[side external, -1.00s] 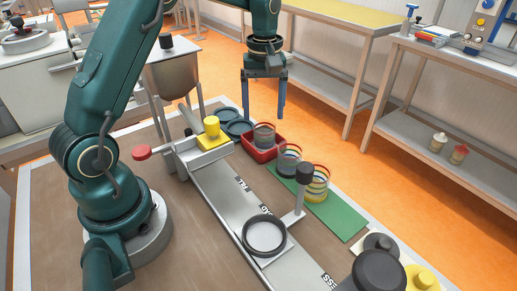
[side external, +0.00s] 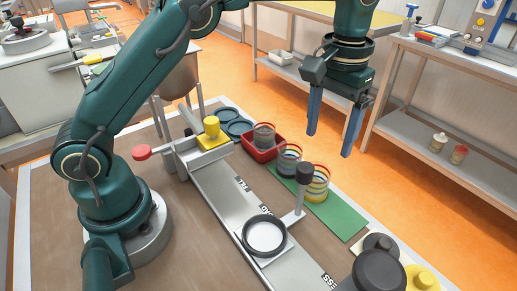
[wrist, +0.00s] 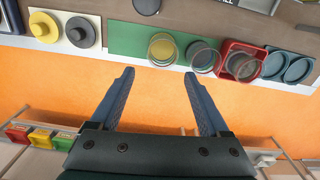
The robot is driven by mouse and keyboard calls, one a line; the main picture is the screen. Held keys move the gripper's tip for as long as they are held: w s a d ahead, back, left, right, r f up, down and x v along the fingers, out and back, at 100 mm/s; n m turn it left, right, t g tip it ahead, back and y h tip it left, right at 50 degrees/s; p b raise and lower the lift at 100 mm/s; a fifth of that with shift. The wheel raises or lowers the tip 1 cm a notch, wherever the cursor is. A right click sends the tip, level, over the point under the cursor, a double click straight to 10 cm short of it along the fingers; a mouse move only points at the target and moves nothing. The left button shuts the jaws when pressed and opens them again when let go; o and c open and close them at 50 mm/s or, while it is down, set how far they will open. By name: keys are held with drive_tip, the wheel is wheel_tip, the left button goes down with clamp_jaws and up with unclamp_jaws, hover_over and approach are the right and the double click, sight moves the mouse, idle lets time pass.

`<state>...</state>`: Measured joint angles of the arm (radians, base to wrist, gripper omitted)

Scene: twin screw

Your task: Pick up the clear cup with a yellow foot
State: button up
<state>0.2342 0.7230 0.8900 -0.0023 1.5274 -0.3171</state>
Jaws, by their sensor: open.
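The clear cup with a yellow foot (side external: 317,190) stands upright on the green mat (side external: 340,217), with coloured bands near its rim. In the wrist view the cup (wrist: 162,50) appears just beyond the gap between my fingertips, near the mat's edge. My gripper (side external: 329,144) is open and empty, pointing down, above and to the far side of the cup, and touches nothing. It also shows in the wrist view (wrist: 158,74), with fingers wide apart. Part of the cup is hidden behind a dark knob on a post in the side view.
A clear cup with a dark foot (side external: 288,162) stands close beside it. Another clear cup (side external: 264,135) sits in the red tray (side external: 262,154). The dark knob (side external: 305,173) rises close in front. Yellow and dark round pieces lie past the mat's near end.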

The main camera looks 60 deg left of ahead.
hover_over(317, 178)
drive_tip(key=s+d, duration=0.2)
drive_tip(key=f, duration=0.6)
drive_tip(key=shift+w+a+f, duration=0.15)
drive_tip(key=shift+w+a, duration=0.05)
drive_tip(key=shift+s+a+f, duration=0.1)
drive_tip(key=shift+f, duration=1.25)
drive_tip(key=shift+s+a+f, duration=0.1)
drive_tip(key=shift+f, duration=1.25)
drive_tip(key=shift+c, duration=0.3)
drive_tip(key=c, duration=1.1)
drive_tip(key=shift+o, duration=0.2)
drive_tip(key=shift+r, duration=0.1)
